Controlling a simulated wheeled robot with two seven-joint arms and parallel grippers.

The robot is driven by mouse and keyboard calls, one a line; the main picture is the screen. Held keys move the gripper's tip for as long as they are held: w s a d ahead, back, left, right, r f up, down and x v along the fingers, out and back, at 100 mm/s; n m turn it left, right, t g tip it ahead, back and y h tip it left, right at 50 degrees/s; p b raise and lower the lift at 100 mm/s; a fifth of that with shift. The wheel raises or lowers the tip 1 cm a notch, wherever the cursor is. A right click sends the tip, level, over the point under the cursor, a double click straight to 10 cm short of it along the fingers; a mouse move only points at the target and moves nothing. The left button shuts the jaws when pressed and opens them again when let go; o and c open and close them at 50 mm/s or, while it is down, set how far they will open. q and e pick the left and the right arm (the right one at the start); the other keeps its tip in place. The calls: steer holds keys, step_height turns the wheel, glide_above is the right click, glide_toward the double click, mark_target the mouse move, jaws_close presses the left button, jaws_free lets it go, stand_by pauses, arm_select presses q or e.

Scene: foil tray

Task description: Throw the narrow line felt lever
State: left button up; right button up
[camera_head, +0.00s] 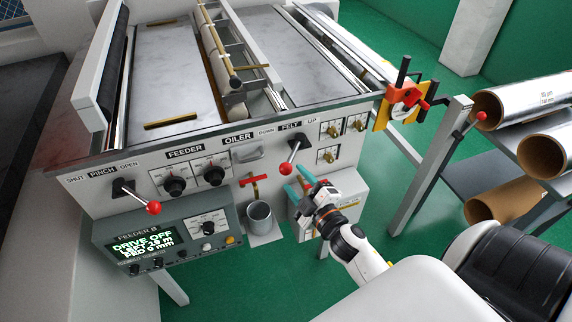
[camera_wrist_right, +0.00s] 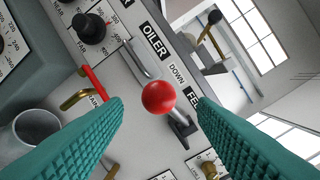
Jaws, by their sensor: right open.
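My left gripper is out of view.
Left on the panel are the PINCH lever (camera_head: 154,208), feeder dials (camera_head: 174,186) and a grey display box (camera_head: 110,225). A red-handled tap (camera_head: 254,180) and metal cup (camera_head: 259,216) sit left of the felt lever. Small brass-knobbed switches (camera_head: 326,155) are right of it. Foil rolls (camera_head: 525,100) stand far right.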

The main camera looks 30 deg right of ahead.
mark_target(289, 173)
steer(key=shift+w+p, duration=0.45)
steer(key=shift+w, duration=2.35)
jaws_close()
